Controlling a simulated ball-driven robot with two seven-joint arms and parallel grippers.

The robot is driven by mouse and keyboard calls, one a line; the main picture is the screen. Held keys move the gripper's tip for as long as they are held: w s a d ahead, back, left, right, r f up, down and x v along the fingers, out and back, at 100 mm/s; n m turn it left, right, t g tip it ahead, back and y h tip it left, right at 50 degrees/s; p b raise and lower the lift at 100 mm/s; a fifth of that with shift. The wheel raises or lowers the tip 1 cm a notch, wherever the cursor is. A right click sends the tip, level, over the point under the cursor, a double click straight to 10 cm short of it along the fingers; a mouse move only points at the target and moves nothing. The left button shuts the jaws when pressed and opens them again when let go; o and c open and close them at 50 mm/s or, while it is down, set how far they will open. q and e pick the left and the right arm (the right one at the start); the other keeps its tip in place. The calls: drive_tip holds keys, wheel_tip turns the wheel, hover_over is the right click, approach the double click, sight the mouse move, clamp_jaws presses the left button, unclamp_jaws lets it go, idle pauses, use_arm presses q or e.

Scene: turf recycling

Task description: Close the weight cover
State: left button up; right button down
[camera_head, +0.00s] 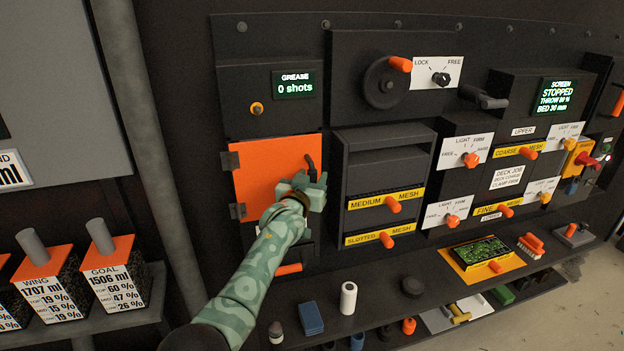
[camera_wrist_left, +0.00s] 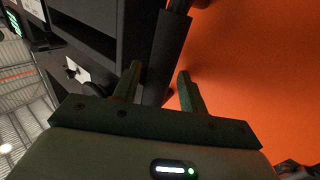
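The weight cover appears to be the orange panel (camera_head: 262,165) on the left of the machine front, with dark hinges on its left edge and a black handle (camera_head: 310,166) near its right edge. It lies about flat over its bay; I cannot tell whether it is fully shut. My left gripper (camera_head: 318,184) is at the panel's right edge, just below the handle. In the left wrist view its two fingers (camera_wrist_left: 158,85) are apart, with the orange panel (camera_wrist_left: 250,70) to the right. A dark bar shows beyond the gap; contact is unclear. My right gripper is not in view.
Right of the cover is a mesh rack (camera_head: 388,165) with orange knobs. An orange lever (camera_head: 289,269) is below the cover. A shelf below holds a white roll (camera_head: 348,298) and a blue block (camera_head: 311,318). Labelled bins (camera_head: 113,288) stand at the left.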

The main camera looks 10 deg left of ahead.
use_arm(q)
drive_tip(key=shift+s, duration=0.3)
drive_tip(key=s+a+p, duration=0.2)
drive_tip(key=s+p, duration=0.1)
drive_tip(key=s, duration=1.2)
drive_tip(key=shift+s+a, duration=0.2)
drive_tip(key=shift+s, duration=0.1)
